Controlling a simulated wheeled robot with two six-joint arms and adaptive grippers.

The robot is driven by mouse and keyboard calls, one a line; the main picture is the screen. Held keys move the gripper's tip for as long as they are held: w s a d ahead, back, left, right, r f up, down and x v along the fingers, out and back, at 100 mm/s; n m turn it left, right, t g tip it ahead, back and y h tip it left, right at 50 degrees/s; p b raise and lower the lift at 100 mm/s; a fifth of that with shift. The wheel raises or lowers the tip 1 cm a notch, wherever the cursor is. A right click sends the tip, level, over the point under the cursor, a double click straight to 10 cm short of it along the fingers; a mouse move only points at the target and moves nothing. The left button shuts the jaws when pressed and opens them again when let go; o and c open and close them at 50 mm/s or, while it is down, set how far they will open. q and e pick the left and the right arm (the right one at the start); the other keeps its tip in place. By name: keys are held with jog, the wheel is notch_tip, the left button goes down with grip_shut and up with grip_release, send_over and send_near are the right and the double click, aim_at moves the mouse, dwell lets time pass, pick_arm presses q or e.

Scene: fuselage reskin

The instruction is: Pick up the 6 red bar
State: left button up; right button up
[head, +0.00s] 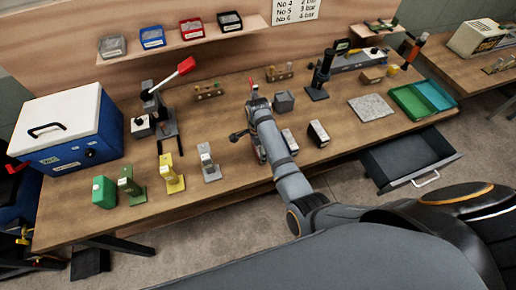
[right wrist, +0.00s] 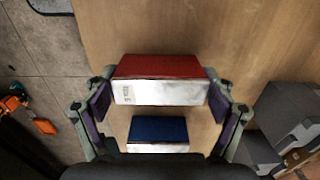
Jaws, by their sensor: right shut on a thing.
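The red bar (right wrist: 160,67) has a red top and a white face with a small printed label, too small for me to read. My right gripper (right wrist: 160,100) is shut on it, with one finger at each end. In the head view my right gripper (head: 257,149) is near the table's front edge and mostly covered by my own arm. The bar shows there only as a sliver at most. I cannot tell whether it is clear of the table. My left gripper is not in view.
A blue bar (right wrist: 158,130) stands close beside the red one, and a black one (head: 318,133) stands to the right. A grey cube (head: 284,102) is behind. Yellow (head: 172,176) and grey (head: 208,163) fixtures stand left. An open drawer (head: 410,160) juts out right.

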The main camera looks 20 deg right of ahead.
jog(key=r+p, duration=0.2)
jog(key=r, duration=0.1)
jog(key=r+p, duration=0.1)
jog(key=shift+s+d+r+p, duration=0.15)
jog(key=shift+s+d+p, duration=0.05)
jog(key=shift+d+p, duration=0.2)
jog(key=shift+s+d+r, duration=0.5)
jog(key=s+d+r, duration=0.6)
jog(key=s+d, duration=0.2)
jog(key=shift+d+r, duration=0.2)
jog(key=shift+r, duration=0.2)
